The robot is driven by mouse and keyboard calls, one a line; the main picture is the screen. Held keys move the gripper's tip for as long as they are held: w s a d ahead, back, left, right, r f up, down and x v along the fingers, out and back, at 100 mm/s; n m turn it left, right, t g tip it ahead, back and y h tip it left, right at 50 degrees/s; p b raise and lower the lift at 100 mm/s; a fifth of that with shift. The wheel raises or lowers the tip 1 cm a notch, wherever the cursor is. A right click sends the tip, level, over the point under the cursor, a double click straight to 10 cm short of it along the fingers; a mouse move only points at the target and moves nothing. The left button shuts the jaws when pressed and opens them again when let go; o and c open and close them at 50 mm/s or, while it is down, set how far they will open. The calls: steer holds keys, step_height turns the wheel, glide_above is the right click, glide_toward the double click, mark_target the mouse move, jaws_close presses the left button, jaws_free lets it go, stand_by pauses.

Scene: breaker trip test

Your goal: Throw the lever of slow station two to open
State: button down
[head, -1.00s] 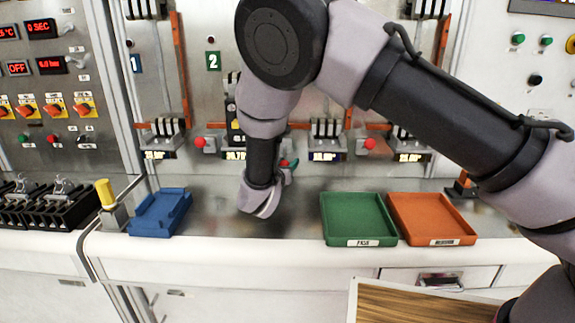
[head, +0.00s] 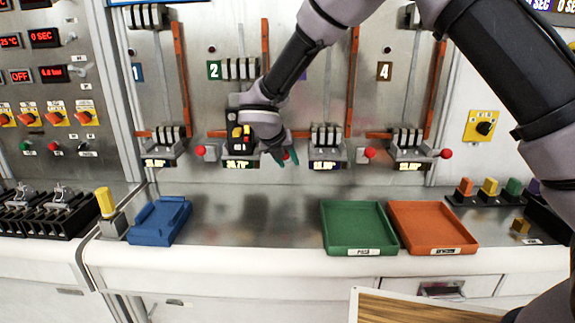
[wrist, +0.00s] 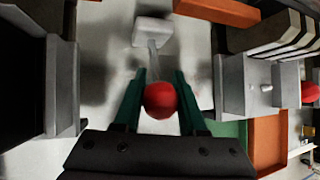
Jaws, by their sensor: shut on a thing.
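Station two, with its green "2" plate (head: 213,70), is on the upright metal panel, left of the picture's middle. A black and yellow unit (head: 239,137) sits in it, partly behind my wrist. In the wrist view my gripper (wrist: 160,92) is shut on the red ball knob (wrist: 159,100) of the lever, one finger on each side. A thin pale rod (wrist: 153,62) runs from the knob to a whitish block (wrist: 152,31).
Neighbouring stations have red knobs, one to the left (head: 200,150) and one to the right (head: 370,152). A blue holder (head: 160,220), a green tray (head: 355,243) and an orange tray (head: 430,244) stand on the bench (head: 255,215). The bench below my gripper is clear.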

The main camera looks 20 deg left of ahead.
steer(key=shift+r+g, duration=0.3)
steer(key=shift+g, duration=0.1)
stand_by(0.3)
steer(key=shift+c, duration=2.3)
jaws_free()
steer(key=v, duration=1)
steer(key=shift+a+r, duration=0.2)
steer(key=shift+r, duration=0.25)
